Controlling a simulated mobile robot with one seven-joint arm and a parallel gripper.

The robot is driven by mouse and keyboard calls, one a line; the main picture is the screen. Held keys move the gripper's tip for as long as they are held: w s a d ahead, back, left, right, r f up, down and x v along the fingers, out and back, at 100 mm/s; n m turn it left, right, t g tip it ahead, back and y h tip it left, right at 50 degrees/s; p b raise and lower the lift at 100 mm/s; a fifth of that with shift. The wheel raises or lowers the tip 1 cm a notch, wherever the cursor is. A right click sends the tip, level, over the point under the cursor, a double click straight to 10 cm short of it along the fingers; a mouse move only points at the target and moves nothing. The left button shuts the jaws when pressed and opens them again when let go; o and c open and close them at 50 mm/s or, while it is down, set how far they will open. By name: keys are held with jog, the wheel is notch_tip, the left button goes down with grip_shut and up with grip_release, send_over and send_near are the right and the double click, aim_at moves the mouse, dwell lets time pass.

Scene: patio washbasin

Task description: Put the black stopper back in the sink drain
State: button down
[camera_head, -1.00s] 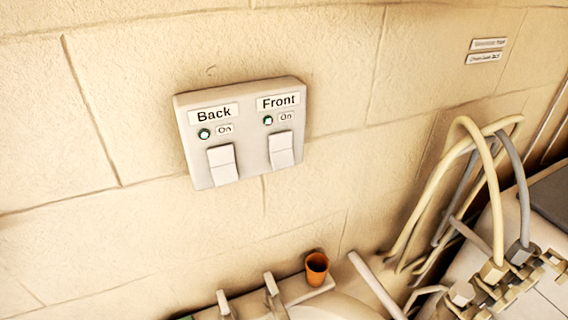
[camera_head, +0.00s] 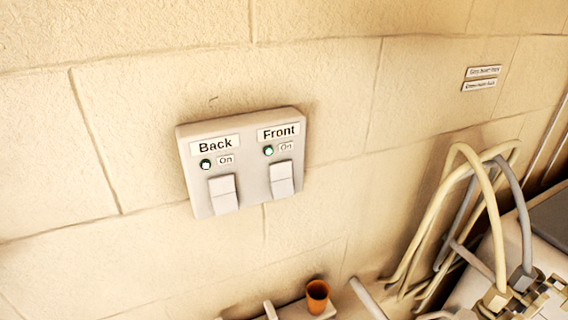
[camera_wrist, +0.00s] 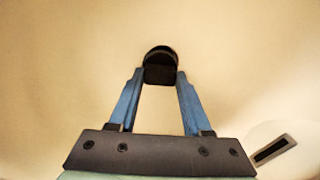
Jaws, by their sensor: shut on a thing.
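The black stopper (camera_wrist: 160,55) is a short dark cylinder at the upper middle of the wrist view. My gripper (camera_wrist: 160,76) has two blue fingers, and their tips are shut on the stopper's sides. Behind it is a smooth cream surface (camera_wrist: 60,70), which looks like the inside of the basin. The drain hole does not show in either view; the stopper may cover it. I cannot tell whether the stopper touches the surface. My gripper and the stopper are out of the head view.
A dark slot (camera_wrist: 270,150) in a pale plate lies at the wrist view's lower right. In the head view, a switch panel (camera_head: 243,160) labelled Back and Front is on the wall. An orange cup (camera_head: 317,296) stands below it. Cream and grey hoses (camera_head: 490,200) arch at right.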

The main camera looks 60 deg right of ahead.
jog(key=shift+f+b, duration=0.4)
jog(key=shift+f, duration=0.2)
jog(key=c, duration=0.6)
grip_release()
jog(key=shift+r, duration=0.15)
notch_tip(320, 180, up, 11)
jog(key=p, duration=1.1)
jog(key=shift+p, duration=0.35)
jog(key=shift+a, duration=0.1)
